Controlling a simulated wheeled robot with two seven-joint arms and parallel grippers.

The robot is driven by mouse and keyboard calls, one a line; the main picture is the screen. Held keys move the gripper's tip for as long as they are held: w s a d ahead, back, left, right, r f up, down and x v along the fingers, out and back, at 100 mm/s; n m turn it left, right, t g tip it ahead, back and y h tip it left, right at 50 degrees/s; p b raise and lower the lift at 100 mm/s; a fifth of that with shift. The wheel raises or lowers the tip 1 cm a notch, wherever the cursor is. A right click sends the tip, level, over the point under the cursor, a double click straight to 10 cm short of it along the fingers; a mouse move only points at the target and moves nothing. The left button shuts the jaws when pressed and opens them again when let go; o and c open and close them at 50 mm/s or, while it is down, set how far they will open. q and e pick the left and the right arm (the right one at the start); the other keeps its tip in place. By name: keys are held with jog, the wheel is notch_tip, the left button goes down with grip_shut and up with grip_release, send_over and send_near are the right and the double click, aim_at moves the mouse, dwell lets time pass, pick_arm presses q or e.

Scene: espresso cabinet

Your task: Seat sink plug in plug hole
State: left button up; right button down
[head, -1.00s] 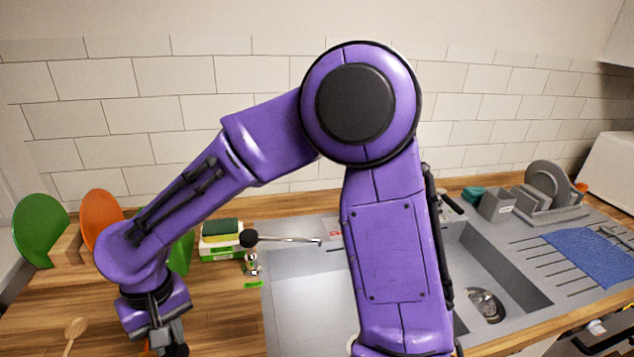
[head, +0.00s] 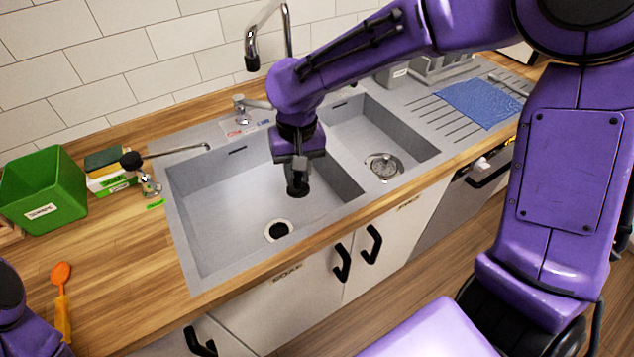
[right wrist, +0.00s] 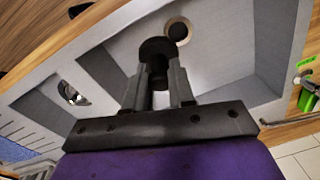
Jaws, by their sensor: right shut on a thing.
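My right gripper (head: 297,178) is over the left sink basin (head: 215,210), pointing down. It is shut on the black sink plug (head: 298,190), which shows below the jaws. In the right wrist view the dark round plug (right wrist: 157,48) sits between the fingertips of my right gripper (right wrist: 158,78). The plug hole (head: 279,230) is a dark round opening with a pale rim in the left basin floor. In the right wrist view the hole (right wrist: 178,31) is uncovered, just beyond the plug and to its right. The plug is apart from the hole. My left gripper is out of view.
The right basin (head: 345,125) has a metal strainer drain (head: 384,166). A tall curved faucet (head: 252,55) stands behind the sink. A green box (head: 42,190), a sponge pack (head: 107,170) and an orange spoon (head: 61,290) are on the wooden counter at left.

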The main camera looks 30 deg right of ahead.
jog(key=w+a+f+n+y+b, duration=0.1)
jog(key=w+a+f+n+b, duration=0.1)
jog(key=f+n, duration=0.5)
jog(key=w+a+f+n+y+b, duration=0.2)
jog(key=w+f+n+b, duration=0.1)
jog(key=f+n, duration=0.5)
jog(key=n+b, duration=0.1)
jog(key=n, duration=0.2)
jog(key=shift+a+t, duration=0.15)
jog(key=shift+t, duration=0.25)
jog(key=shift+w+f+b, duration=0.1)
jog(key=shift+f+b, duration=1)
jog(key=shift+f, duration=1.7)
jog(key=shift+p, duration=0.4)
